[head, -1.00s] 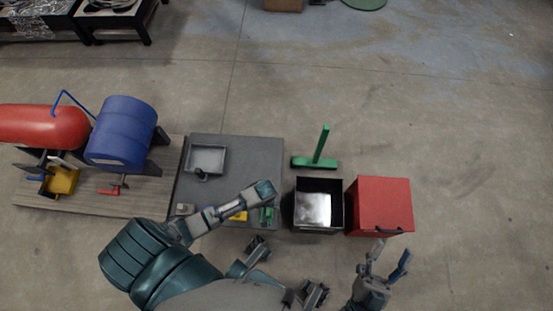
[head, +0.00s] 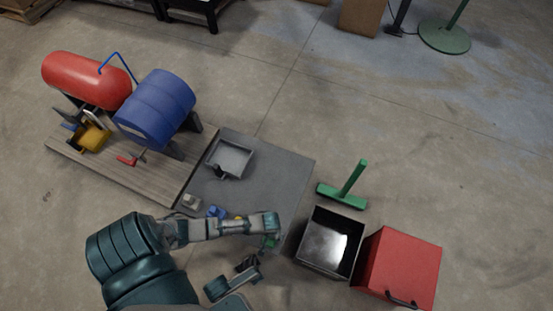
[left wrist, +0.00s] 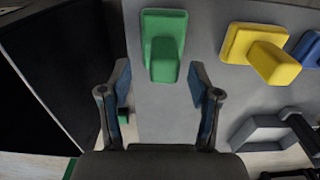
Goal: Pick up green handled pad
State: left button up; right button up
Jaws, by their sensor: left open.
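In the left wrist view, the green handled pad (left wrist: 163,45) lies on the grey mat at the top centre, with its handle toward me. My left gripper (left wrist: 160,80) is open and empty. Its fingertips lie on either side of the handle's near end in the picture, with gaps on both sides. I cannot tell how far above the pad they are. In the head view, my forearm crosses the grey mat (head: 292,174) and only a bit of green (head: 270,242) shows by its end.
A yellow handled pad (left wrist: 262,52) and a blue one (left wrist: 310,48) lie right of the green pad. A black open box (head: 309,256), a red box (head: 400,262) and a green T-shaped piece (head: 343,196) stand right of the mat. A grey tray (head: 230,158) sits behind.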

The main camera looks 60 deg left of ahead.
pick_arm(q)
jog(key=f, duration=0.1)
jog(key=f+b, duration=0.1)
jog(key=f, duration=0.1)
jog(key=shift+s+a+f, duration=0.2)
jog(key=shift+s+f, duration=0.1)
jog(key=shift+w+a+f, duration=0.1)
jog(key=shift+w, duration=0.05)
jog(key=shift+w+a, duration=0.1)
jog(key=shift+d+r, duration=0.25)
jog(key=c, duration=1)
grip_shut()
jog(key=shift+a, duration=0.15)
